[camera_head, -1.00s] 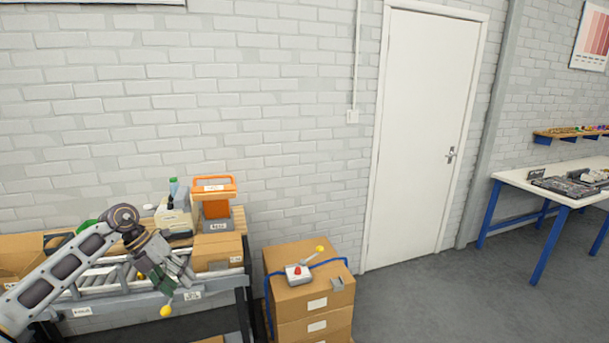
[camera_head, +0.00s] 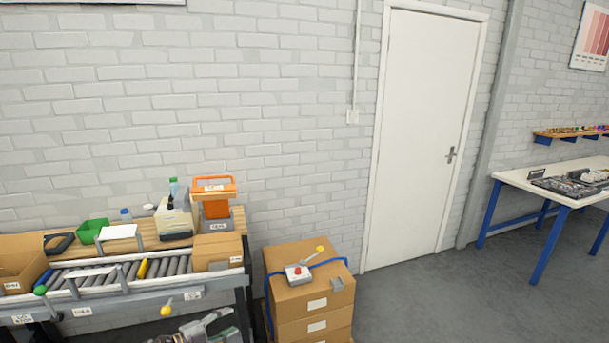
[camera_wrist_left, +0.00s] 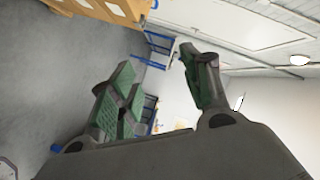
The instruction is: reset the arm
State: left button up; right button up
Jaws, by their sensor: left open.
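My left gripper (camera_head: 212,326) shows at the bottom edge of the head view, below the front rail of the roller conveyor, and most of it is cut off by the frame. In the left wrist view, my left gripper (camera_wrist_left: 160,90) has its two green-padded fingers spread wide apart with nothing between them. My right gripper is in neither view.
Floor before the door (camera_head: 420,130) is clear; a blue-legged table (camera_head: 520,180) stands right.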

pick_arm(q)
jog(key=s+a+f+n+g+y, duration=0.1)
jog(key=s+a+f+n+y, duration=0.2)
jog(key=s+f, duration=0.6)
jog(key=s+a+f+n+y, duration=0.1)
jog(key=s+f+n+y, duration=0.4)
jog(key=f, duration=0.8)
jog(key=s+a+f+n+g+y, duration=0.1)
jog(key=s+a+f+n+y, duration=0.1)
jog(key=s+f+n, duration=0.55)
jog(key=s+d+f+n+g, duration=0.1)
jog(key=s+f, duration=0.4)
jog(key=s, duration=0.7)
jog(key=s+d+f+n+g+y, duration=0.1)
jog(key=s+f+g, duration=0.3)
jog(key=s, duration=0.9)
jog(key=s+d+f+n+g, duration=0.1)
jog(key=s+d+f+g, duration=0.2)
jog(key=s+f, duration=0.5)
jog(key=s, duration=0.4)
jog(key=shift+s+d+f+y, duration=0.15)
jog(key=shift+s+d+y, duration=0.1)
jog(key=shift+s+y, duration=0.15)
